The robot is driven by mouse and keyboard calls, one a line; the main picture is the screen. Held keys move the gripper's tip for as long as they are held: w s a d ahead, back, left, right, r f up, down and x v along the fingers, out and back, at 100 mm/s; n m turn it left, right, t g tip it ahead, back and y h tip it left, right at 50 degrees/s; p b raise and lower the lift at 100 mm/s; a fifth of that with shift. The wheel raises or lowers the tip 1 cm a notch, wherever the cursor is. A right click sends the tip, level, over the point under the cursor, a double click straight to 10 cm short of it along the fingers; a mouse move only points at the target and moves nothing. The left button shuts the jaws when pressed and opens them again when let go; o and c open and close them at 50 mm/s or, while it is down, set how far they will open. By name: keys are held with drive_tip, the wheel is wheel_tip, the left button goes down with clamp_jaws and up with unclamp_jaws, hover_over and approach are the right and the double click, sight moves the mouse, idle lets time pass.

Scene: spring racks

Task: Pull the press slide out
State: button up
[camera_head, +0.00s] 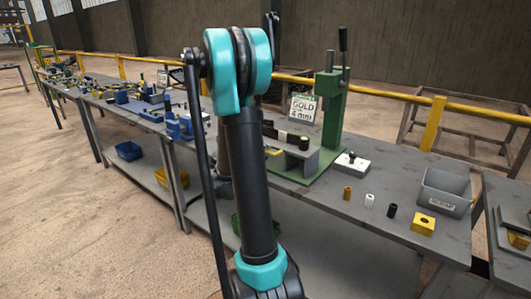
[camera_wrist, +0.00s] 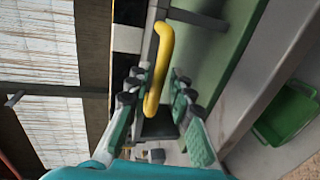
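The green press (camera_head: 331,120) stands on the bench right of my arm in the head view, its black lever upright. A grey slide block (camera_head: 300,158) with dark parts on top sits at its base. A yellow handle (camera_head: 273,151) shows at the slide's left end, partly behind my arm. In the wrist view the yellow handle (camera_wrist: 160,62) is a curved bar reaching down between the fingers of my gripper (camera_wrist: 154,88). The fingers are apart, one on each side of the handle, with gaps visible. My gripper is hidden behind my arm in the head view.
A "GOLD 4 mm" sign (camera_head: 303,108) stands behind the slide. A white block (camera_head: 351,163), small cylinders (camera_head: 369,201), a yellow block (camera_head: 424,224) and a grey scrap bin (camera_head: 444,191) are to the right. A green bin (camera_wrist: 288,113) is below the bench edge.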

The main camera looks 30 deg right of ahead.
drive_tip(key=shift+o, duration=0.7)
drive_tip(key=v, duration=1.2)
drive_tip(key=s+a+f+m+g+y, duration=0.1)
drive_tip(key=s+a+f+m+y, duration=0.3)
drive_tip(key=s+a+f+y, duration=1)
drive_tip(key=s+a+f, duration=0.1)
drive_tip(key=s+a, duration=0.2)
drive_tip(key=a, duration=0.1)
drive_tip(key=shift+s+m+g, duration=0.3)
drive_tip(key=shift+g, duration=0.1)
